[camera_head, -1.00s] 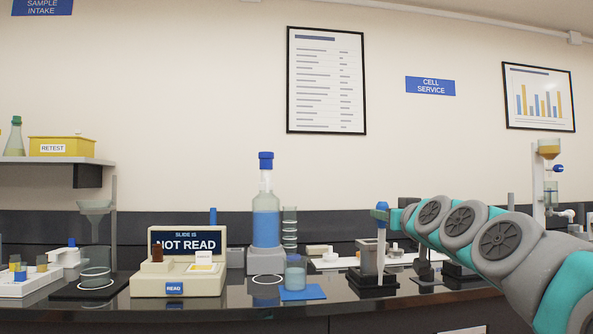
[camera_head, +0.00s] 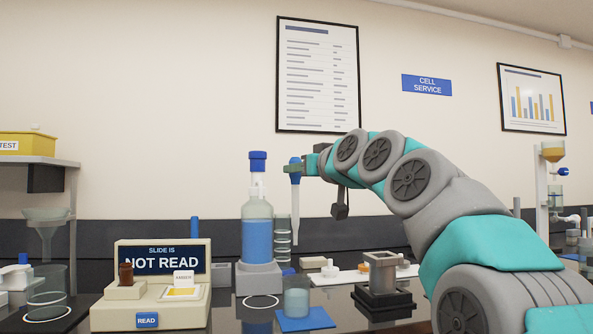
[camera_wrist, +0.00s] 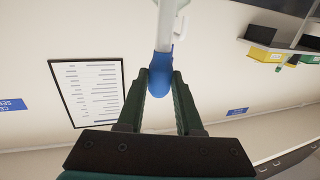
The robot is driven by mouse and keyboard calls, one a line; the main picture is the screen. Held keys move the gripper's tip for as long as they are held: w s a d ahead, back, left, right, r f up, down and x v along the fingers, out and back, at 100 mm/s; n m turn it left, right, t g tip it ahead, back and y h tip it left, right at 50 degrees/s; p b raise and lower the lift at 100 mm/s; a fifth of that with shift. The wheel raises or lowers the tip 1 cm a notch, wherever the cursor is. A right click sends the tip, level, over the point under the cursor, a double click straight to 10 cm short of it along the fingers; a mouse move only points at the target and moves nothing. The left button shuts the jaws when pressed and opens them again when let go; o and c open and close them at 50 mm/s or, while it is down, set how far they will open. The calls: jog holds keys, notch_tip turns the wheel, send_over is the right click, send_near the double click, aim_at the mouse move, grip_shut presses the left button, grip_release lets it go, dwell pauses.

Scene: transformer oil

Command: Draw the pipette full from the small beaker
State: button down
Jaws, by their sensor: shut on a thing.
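The pipette (camera_head: 295,198) has a blue bulb and a slim pale stem. It hangs upright in my gripper (camera_head: 311,165), which is shut on the bulb. The wrist view shows the green fingers of my gripper (camera_wrist: 161,79) on both sides of the pipette's blue bulb (camera_wrist: 162,88). The small beaker (camera_head: 297,304) stands on a blue mat (camera_head: 320,321) and holds grey-blue liquid. The pipette's tip is in the air above the small beaker, clear of its rim. I cannot tell whether the stem holds liquid.
A tall blue-capped bottle (camera_head: 257,238) stands on a grey block just left of the pipette. A stack of clear dishes (camera_head: 283,245) is behind it. The slide reader (camera_head: 160,257) is at left. A grey holder (camera_head: 381,270) on a black base stands at right.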

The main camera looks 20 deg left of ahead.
aim_at(297, 188)
jog(key=shift+d+f+b, duration=0.1)
jog(key=shift+f+b, duration=0.05)
jog(key=shift+b, duration=0.2)
jog(key=shift+s+f+b, duration=0.1)
jog(key=shift+f+b, duration=2.35)
jog(key=shift+b, duration=0.1)
jog(key=shift+f+b, duration=0.5)
jog(key=shift+b, duration=0.05)
jog(key=shift+f+b, duration=3.55)
jog(key=shift+b, duration=0.05)
jog(key=shift+r, duration=0.1)
jog(key=shift+r+p, duration=3.85)
jog(key=shift+r, duration=0.65)
